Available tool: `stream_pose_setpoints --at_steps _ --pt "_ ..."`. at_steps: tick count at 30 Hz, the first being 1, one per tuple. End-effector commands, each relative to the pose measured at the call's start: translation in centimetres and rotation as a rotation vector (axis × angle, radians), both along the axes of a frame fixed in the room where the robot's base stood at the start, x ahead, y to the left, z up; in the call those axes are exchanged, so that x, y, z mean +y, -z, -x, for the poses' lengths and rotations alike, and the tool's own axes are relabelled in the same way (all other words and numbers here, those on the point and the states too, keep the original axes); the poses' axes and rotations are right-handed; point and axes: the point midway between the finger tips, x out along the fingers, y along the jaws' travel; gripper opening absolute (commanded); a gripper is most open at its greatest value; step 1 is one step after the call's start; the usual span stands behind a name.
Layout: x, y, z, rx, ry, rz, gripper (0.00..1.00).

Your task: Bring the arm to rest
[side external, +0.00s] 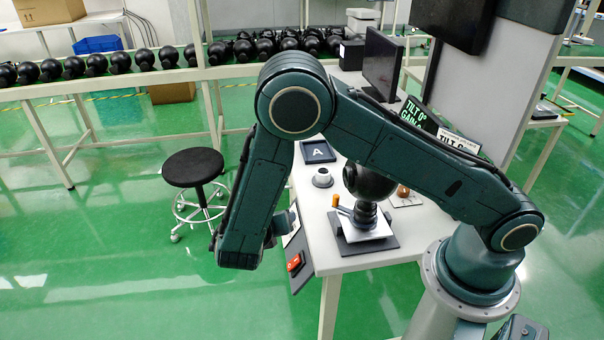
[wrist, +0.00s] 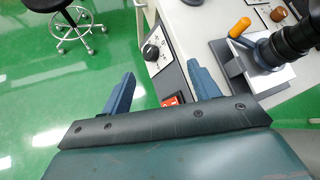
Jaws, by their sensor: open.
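My gripper (wrist: 161,82) is open in the wrist view, with two blue fingers apart and nothing between them. It hangs off the front edge of the white table (side external: 345,258), near a panel with a red switch (wrist: 170,101) and a dial (wrist: 150,53). In the side external view my arm is bent, its forearm pointing down left of the table, and the fingers are mostly hidden. A black gimbal camera (side external: 368,184) stands on a mount with an orange-handled lever (side external: 336,200); my upper arm partly covers it.
A black stool (side external: 193,167) stands left of the table. A shelf of black camera balls (side external: 144,59) runs behind. Green floor is open at left.

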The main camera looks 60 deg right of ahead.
Motion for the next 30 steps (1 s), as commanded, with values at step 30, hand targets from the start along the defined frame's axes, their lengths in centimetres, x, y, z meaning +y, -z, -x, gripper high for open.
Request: stream_pose_setpoints --at_steps 30 --pt "-4.9 -17.4 5.6 -0.611 0.942 -0.751 0.61"
